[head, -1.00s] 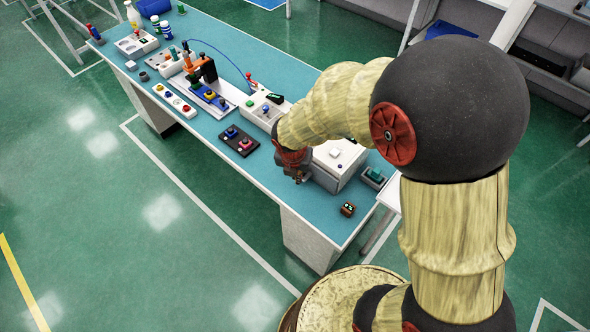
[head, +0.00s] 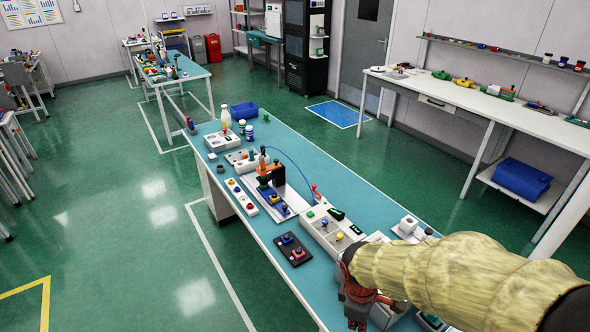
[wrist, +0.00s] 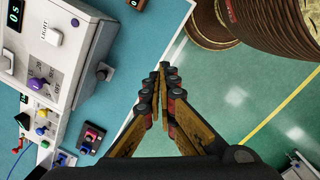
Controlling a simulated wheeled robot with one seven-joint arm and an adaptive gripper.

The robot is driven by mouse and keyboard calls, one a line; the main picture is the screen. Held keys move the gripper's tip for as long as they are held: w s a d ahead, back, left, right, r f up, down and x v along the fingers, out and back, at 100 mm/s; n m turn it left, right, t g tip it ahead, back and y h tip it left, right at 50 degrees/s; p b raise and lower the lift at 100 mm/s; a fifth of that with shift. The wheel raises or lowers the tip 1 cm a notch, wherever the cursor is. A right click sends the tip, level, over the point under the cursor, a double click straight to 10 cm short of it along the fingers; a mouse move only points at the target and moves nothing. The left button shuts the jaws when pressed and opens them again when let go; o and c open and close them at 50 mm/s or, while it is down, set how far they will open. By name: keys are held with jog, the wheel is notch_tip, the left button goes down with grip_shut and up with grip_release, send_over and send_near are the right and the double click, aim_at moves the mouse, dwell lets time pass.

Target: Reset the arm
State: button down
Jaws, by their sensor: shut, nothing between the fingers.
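My gripper (head: 358,308) is at the lower right in the head view, at the end of my tan arm, over the near part of the teal bench (head: 262,237). In the wrist view my gripper (wrist: 164,75) points away with its brown fingers together and nothing between them. Its fingertips appear over the bench's pale edge, with green floor beyond. A white device with a "LIGHT" label (wrist: 60,42) stands on the bench to the left of the fingers, apart from them. My arm hides part of the bench's near end in the head view.
A black block with knobs (head: 292,249) and a white button strip (head: 241,196) lie along the bench's left side. Boxes with knobs (head: 333,229) stand near the arm. A blue bin (head: 244,110) sits at the far end.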

jog(key=s+d+r+m+t+b, duration=0.1)
jog(key=s+r+m+t+b, duration=0.1)
jog(key=s+r+m, duration=0.2)
jog(key=s+d+r+m+t+y+b, duration=0.1)
jog(key=s+d+r+m+t+b, duration=0.1)
jog(key=s+r+m, duration=0.3)
notch_tip(320, 180, up, 8)
jog(key=m+t, duration=0.1)
jog(key=m, duration=0.3)
jog(key=shift+s, duration=0.3)
